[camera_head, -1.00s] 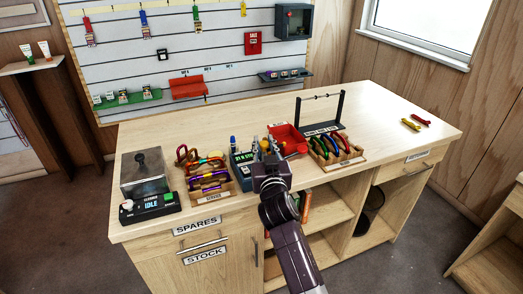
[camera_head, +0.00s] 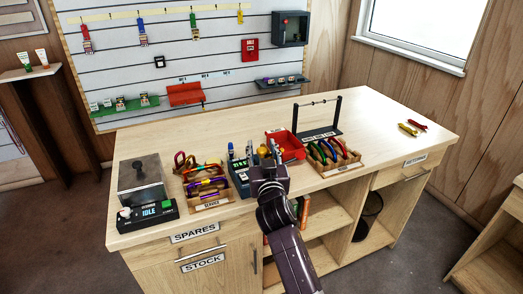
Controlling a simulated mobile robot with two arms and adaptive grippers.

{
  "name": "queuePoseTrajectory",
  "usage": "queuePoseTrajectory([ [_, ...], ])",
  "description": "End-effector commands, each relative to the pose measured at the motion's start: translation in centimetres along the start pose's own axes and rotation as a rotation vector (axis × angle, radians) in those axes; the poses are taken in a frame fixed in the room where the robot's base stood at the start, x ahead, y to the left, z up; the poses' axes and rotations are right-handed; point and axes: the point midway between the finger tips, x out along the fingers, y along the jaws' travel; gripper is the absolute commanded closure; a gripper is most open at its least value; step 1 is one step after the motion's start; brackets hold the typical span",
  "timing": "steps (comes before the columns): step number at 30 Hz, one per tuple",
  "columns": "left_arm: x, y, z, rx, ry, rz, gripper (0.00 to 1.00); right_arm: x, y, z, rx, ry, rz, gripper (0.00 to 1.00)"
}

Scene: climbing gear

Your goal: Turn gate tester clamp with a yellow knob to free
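The gate tester (camera_head: 240,178) is a dark box with a small lit display, standing near the front middle of the bench. Its yellow knob (camera_head: 263,150) shows at its upper right, partly covered. My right gripper (camera_head: 263,152) reaches in from below, with its two fingers apart, one on each side of the knob in this view. I cannot tell whether they touch it. The gripper body hides the tester's right part, and the clamp's position cannot be made out. My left gripper is out of view.
A tray of colored carabiners (camera_head: 206,190) stands close left of the tester. A red bin (camera_head: 288,146) and a wooden rack of carabiners (camera_head: 331,156) stand close on the right. A box labelled IDLE (camera_head: 147,214) is farther left. The right part of the bench is clear around two carabiners (camera_head: 411,127).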

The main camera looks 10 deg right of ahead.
Motion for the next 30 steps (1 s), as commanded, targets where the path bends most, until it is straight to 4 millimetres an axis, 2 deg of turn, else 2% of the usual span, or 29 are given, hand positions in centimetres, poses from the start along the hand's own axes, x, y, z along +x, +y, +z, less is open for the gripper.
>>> queuePoseTrajectory([
  [12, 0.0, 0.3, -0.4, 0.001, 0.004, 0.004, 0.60, 0.0, -0.1, -7.7, 0.001, 0.004, -0.002, 0.62],
  [18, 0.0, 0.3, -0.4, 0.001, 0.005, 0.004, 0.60, 0.0, -0.1, -9.2, 0.001, 0.001, -0.003, 0.62],
  [26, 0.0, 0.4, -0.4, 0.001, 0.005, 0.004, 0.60, 0.0, -0.1, -9.3, 0.000, 0.000, -0.003, 0.62],
  [28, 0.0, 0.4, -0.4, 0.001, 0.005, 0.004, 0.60, 0.0, -0.2, -9.5, -0.005, 0.005, -0.004, 0.69],
  [30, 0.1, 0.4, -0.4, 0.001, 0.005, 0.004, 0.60, 0.1, -0.6, -10.8, -0.047, 0.040, -0.010, 0.76],
])
